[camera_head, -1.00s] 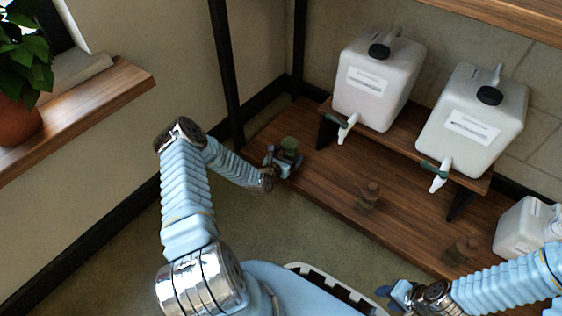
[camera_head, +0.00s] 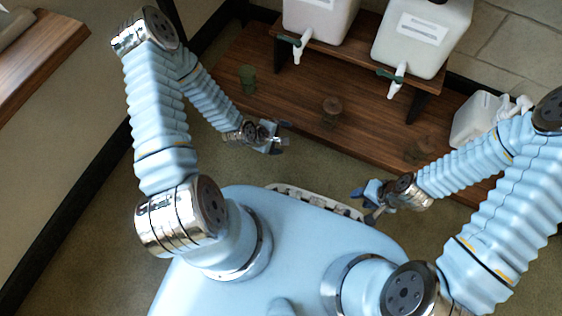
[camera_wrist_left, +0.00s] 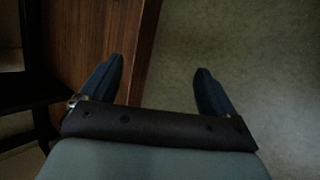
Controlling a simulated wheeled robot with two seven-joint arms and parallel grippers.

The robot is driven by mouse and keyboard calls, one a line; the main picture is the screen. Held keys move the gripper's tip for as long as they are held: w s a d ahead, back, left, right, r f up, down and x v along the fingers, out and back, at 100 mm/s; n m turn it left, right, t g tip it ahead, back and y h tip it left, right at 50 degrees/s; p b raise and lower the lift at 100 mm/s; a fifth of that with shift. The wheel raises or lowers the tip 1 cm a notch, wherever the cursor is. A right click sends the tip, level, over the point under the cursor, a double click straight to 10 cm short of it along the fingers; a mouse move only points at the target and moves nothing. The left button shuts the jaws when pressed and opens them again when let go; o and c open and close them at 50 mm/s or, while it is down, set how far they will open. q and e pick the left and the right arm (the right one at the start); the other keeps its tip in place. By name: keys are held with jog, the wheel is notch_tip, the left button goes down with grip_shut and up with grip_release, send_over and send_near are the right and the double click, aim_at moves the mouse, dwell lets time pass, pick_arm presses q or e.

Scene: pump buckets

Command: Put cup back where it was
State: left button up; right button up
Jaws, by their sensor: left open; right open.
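A green cup (camera_head: 247,78) stands upright on the left part of the low wooden shelf in the head view. My left gripper (camera_head: 284,138) is open and empty, off the shelf's front edge, to the right of and nearer than the cup. In the left wrist view its two dark fingers (camera_wrist_left: 158,82) are spread with nothing between them, over the shelf edge and the floor. My right gripper (camera_head: 362,203) is open and seems empty, low in front of the shelf. No cup shows in the wrist view.
Two white jugs with taps, a left one (camera_head: 322,18) and a right one (camera_head: 424,38), stand on a raised rack. A brownish round object (camera_head: 331,108) sits on the lower shelf (camera_head: 290,95). A smaller white container (camera_head: 478,118) stands at right. Carpet lies in front.

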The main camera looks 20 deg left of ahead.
pick_arm(q)
jog(key=s+d+r+m+g, duration=0.1)
jog(key=s+d+m+g, duration=0.1)
jog(key=s+m, duration=0.3)
jog(key=s+d+r+m+g, duration=0.1)
jog(key=s+d+m+g, duration=0.2)
jog(key=s+m, duration=0.3)
jog(key=shift+s+d+r+m+g+y, duration=0.35)
jog(key=shift+m+g, duration=0.15)
jog(key=shift+m, duration=1.3)
